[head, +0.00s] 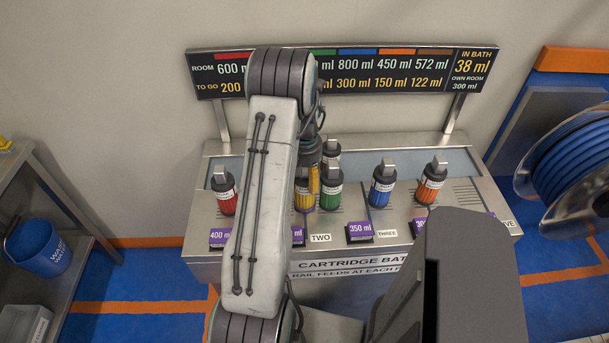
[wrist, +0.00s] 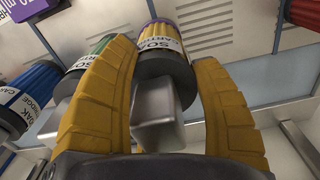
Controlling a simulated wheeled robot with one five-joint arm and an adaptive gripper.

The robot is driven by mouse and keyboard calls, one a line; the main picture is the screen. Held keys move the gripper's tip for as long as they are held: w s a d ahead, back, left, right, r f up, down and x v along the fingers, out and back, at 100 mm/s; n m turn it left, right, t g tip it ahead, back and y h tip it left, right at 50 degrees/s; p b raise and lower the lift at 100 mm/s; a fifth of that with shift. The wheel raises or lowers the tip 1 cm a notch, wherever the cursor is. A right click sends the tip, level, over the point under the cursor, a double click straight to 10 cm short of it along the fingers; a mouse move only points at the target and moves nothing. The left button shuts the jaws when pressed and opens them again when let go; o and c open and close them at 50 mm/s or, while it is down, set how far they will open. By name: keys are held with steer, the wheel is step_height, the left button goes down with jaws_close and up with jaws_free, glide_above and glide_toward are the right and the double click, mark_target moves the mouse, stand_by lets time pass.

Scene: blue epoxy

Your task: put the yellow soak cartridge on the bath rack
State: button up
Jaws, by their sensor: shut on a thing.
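The yellow soak cartridge (head: 303,203) is partly hidden behind my arm in the head view, close beside the green cartridge (head: 331,197). In the wrist view the yellow cartridge (wrist: 217,30) shows its dark cap, pale label and grey block handle (wrist: 160,118). My gripper (wrist: 165,125) has its two yellow fingers on either side of that handle and is shut on it. In the head view my gripper (head: 314,182) is mostly hidden by the arm. The metal cartridge bath bench (head: 225,262) stands below; I cannot tell whether the cartridge is lifted. I cannot pick out the bath rack.
A red cartridge (head: 224,192) stands left, blue (head: 382,187) and orange (head: 431,184) ones right. Purple volume tags (head: 360,230) line the front. A volume board (head: 400,70) stands behind; a hose reel (head: 575,165) is far right.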

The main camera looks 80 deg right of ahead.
steer(key=shift+f, duration=0.2)
steer(key=o, duration=1.3)
steer(key=shift+c, duration=0.2)
